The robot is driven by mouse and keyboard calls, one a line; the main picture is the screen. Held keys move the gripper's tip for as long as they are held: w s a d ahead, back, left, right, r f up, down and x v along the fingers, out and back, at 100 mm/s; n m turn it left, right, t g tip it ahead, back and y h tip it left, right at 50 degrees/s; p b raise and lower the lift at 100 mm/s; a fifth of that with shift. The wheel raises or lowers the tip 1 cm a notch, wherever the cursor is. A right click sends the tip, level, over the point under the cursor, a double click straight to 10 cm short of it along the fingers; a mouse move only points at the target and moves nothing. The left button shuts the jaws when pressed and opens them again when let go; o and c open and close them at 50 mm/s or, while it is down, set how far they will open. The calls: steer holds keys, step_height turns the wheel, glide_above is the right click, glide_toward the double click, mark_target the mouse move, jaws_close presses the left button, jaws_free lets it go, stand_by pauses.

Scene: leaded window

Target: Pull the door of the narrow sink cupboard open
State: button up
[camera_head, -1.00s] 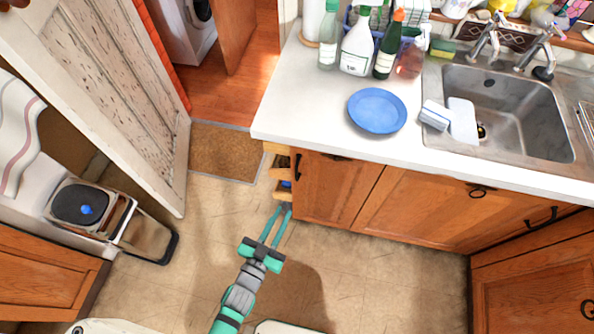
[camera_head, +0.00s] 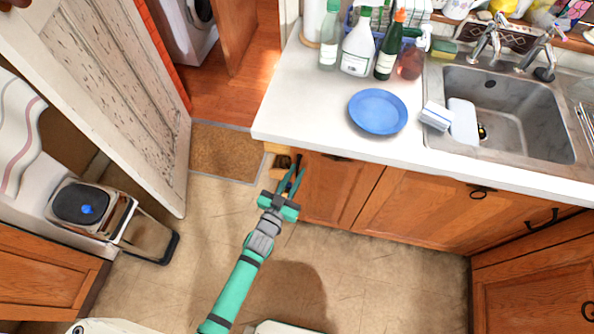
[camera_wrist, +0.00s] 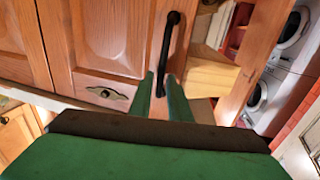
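The narrow sink cupboard door (camera_head: 330,190) is wooden and looks closed, below the left end of the worktop. Its black bar handle (camera_wrist: 166,50) stands near the door's edge in the wrist view. My gripper (camera_head: 292,172) reaches up to this handle in front of the door. In the wrist view my gripper (camera_wrist: 161,85) has its two green fingers apart, with the lower part of the handle between them. A gap shows between fingers and handle, so I see no firm grasp. In the head view the fingers partly hide the handle.
Open end shelves (camera_head: 270,187) adjoin the door's left side. A wider cupboard door (camera_head: 420,205) is to its right. The worktop edge (camera_head: 340,158) overhangs above. A step stool (camera_head: 140,240) stands left; the floor (camera_head: 370,280) in front is clear.

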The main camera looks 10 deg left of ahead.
steer(key=shift+w+d, duration=0.15)
steer(key=shift+w, duration=0.5)
steer(key=shift+c, duration=0.4)
jaws_close()
stand_by(0.7)
